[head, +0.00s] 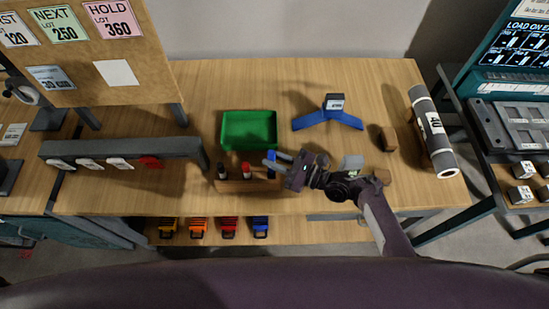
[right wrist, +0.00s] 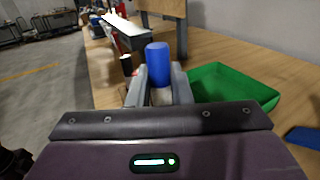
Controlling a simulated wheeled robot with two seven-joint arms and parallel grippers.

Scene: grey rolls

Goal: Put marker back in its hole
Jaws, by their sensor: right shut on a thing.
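The blue marker (head: 271,154) stands roughly upright between the fingers of my right gripper (head: 276,160), which is shut on it. The blue marker (right wrist: 158,62) also shows between both fingers in the right wrist view, its top rising above them. A wooden marker block (head: 235,186) lies below in the head view, with a black marker (head: 221,171) and a red marker (head: 246,169) standing in it. The blue marker is at the block's right end; its lower end is partly hidden, so I cannot tell whether it is in a hole. My left gripper is out of view.
A green tray (head: 249,145) sits just behind the block. A blue angled stand (head: 327,119) and a brown block (head: 388,138) are to the right. A grey roll (head: 432,132) lies at the table's right side. A grey rail (head: 122,148) stands left.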

